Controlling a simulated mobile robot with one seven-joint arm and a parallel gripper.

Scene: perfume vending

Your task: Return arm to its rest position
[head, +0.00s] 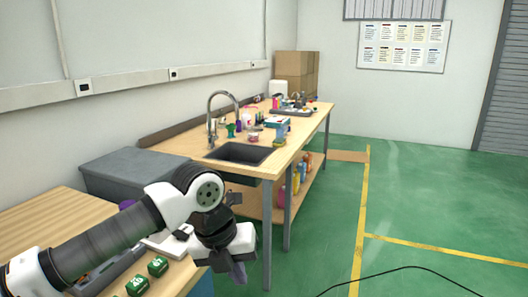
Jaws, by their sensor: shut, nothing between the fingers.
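My arm crosses the lower left of the head view, over the near wooden counter (48,217). My gripper (238,272) hangs at its end, pointing down, beside the counter's front right corner. Its fingers show dark and close together, and I see nothing held in them. Part of the gripper is hidden behind the white wrist housing.
Green numbered blocks (158,266) and a dark tray (105,276) lie on the near counter, close to my arm. A grey box (125,172) stands behind. A long workbench with a sink (240,153) and several bottles runs along the wall. Green floor (425,215) is clear at right.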

